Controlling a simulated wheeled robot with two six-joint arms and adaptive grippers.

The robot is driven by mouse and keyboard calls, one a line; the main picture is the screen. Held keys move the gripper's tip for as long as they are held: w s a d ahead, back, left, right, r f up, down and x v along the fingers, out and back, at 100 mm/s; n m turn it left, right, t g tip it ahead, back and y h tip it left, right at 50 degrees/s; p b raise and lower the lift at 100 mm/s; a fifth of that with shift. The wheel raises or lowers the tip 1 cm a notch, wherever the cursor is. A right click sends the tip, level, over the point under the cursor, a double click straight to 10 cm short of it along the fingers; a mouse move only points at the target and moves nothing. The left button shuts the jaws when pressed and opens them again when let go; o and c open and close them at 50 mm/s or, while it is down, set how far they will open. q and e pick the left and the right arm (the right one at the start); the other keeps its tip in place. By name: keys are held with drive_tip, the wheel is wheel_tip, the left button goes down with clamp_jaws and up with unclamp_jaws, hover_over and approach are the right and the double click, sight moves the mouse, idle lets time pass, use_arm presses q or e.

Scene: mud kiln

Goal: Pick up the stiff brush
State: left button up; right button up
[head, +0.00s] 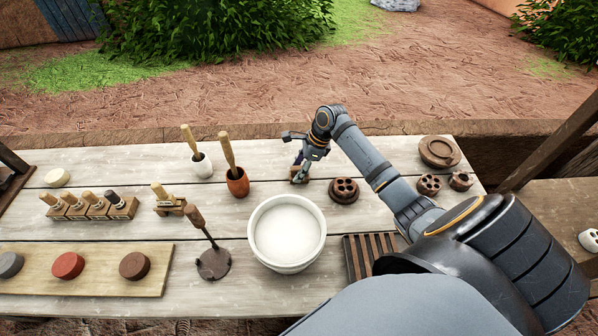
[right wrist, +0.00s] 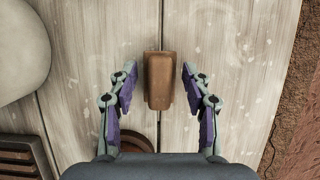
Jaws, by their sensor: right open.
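A small brown block, which looks like the back of the stiff brush (right wrist: 159,80), lies on the pale plank table in the right wrist view. No bristles show from above. In the head view the brush (head: 299,179) is partly hidden under my right gripper (head: 301,168). My right gripper is open, pointing down, with one purple-padded finger on each side of the block in the right wrist view (right wrist: 159,82). There is a gap between the block and each finger. I cannot tell how far the fingertips are above the table. My left gripper is not in view.
A white bowl (head: 288,233) and a slatted rack (head: 369,257) stand nearer. A brown disc with holes (head: 344,190) sits just right of the brush. A terracotta pot (head: 237,182) and white pot (head: 202,166) with wooden handles stand to the left. The table's far edge is close behind.

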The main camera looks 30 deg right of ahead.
sight(299, 168)
clamp_jaws()
idle(0.3)
drive_tip(key=shift+r, duration=0.1)
wheel_tip(299, 168, up, 10)
drive_tip(key=shift+f, duration=0.1)
idle(0.3)
